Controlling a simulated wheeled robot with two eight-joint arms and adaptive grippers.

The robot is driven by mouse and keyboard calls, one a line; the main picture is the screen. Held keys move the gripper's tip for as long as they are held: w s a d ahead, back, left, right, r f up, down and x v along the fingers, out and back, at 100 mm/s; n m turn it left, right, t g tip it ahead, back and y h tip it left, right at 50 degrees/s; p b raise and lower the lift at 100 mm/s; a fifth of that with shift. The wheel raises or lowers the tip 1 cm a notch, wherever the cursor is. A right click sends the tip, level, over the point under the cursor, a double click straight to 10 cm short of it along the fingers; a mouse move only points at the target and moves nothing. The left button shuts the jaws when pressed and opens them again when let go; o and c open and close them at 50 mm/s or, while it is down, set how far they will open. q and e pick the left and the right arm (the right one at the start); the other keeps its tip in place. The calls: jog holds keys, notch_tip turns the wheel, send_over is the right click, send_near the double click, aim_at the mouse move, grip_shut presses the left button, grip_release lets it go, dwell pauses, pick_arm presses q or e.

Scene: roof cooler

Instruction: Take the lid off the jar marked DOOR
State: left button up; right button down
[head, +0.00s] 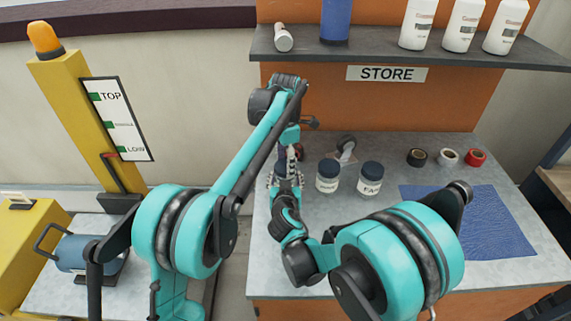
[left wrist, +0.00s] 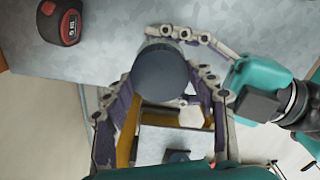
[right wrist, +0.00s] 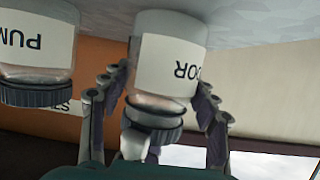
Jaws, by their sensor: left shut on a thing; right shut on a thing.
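The jar (right wrist: 168,60) shows upside down in the right wrist view, with "OOR" readable on its white label. Its dark lid (right wrist: 152,117) also shows from above in the left wrist view (left wrist: 160,72). My left gripper (left wrist: 163,80) is shut on the lid, with fingers on both sides. My right gripper (right wrist: 163,86) is shut on the jar, its fingers on either side of the body. In the head view, the left gripper (head: 290,155) is above the right gripper (head: 284,186), and they mostly hide the jar. I cannot tell whether the lid is still seated.
A PUMP jar (head: 328,176) and another dark-lidded jar (head: 370,179) stand close to the right. A caster (head: 346,149), tape rolls (head: 448,157) and a blue cloth (head: 480,220) share the counter (head: 400,145). A red-black tape measure (left wrist: 60,22) lies nearby. A shelf (head: 400,45) overhangs the back.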

aim_at(285, 166)
pick_arm(q)
jog(key=shift+r, duration=0.75)
jog(key=shift+r, duration=2)
pick_arm(e)
jog(key=shift+c, duration=1.9)
grip_release()
